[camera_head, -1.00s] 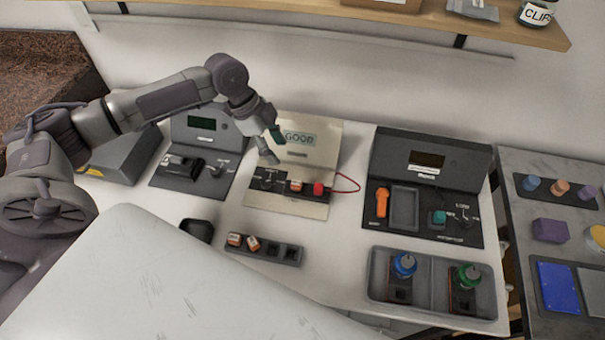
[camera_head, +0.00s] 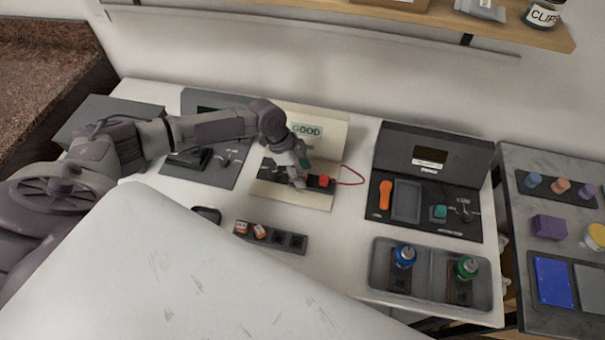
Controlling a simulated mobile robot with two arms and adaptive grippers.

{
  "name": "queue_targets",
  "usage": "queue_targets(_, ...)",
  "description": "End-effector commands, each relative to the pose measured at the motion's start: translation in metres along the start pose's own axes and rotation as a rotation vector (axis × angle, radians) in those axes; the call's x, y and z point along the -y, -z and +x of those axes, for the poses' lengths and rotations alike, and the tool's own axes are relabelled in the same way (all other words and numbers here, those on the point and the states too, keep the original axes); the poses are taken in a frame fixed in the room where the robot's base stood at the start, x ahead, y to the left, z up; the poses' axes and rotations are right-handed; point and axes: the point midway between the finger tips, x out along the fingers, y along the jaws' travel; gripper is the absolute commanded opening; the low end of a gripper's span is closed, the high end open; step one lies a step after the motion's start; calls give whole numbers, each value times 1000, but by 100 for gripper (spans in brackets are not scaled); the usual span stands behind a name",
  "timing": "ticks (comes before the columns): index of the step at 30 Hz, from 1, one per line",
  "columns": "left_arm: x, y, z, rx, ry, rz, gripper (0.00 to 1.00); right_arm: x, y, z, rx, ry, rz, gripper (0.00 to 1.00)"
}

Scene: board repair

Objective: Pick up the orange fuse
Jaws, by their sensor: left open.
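My left gripper (camera_head: 301,174) is open and low over the cream tester (camera_head: 322,150) with the "GOOD" display. Its fingers are at the dark strip where a small orange fuse shows in the earlier view, beside a red button (camera_head: 324,181). That fuse is now mostly hidden by the fingers, and I cannot tell whether they touch it. Two more orange and white fuses, the left one (camera_head: 241,228) and the right one (camera_head: 260,231), sit in the dark rack (camera_head: 277,249) in front. My right gripper is not in view.
A red wire (camera_head: 352,175) loops right of the tester. A grey tray (camera_head: 425,290) holds a blue-topped and a green-topped bottle. The white table is clear between rack and tray.

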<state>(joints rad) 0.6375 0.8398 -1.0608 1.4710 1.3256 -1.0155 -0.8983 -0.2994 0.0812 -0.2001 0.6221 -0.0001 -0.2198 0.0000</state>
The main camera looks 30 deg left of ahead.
Motion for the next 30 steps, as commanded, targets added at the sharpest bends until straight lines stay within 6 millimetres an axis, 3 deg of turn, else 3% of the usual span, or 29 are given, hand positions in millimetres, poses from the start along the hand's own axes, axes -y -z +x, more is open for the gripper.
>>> queue_targets(5,0,0,0,0,0,0,52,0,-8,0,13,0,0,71)
queue_targets(12,0,0,0,0,0,0,12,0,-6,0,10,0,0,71)
queue_targets(15,0,0,0,0,0,0,0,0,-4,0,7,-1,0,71)
queue_targets(24,0,0,-2,0,0,0,0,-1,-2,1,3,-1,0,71)
queue_targets(30,1,7,-17,-2,3,2,0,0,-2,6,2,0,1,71)
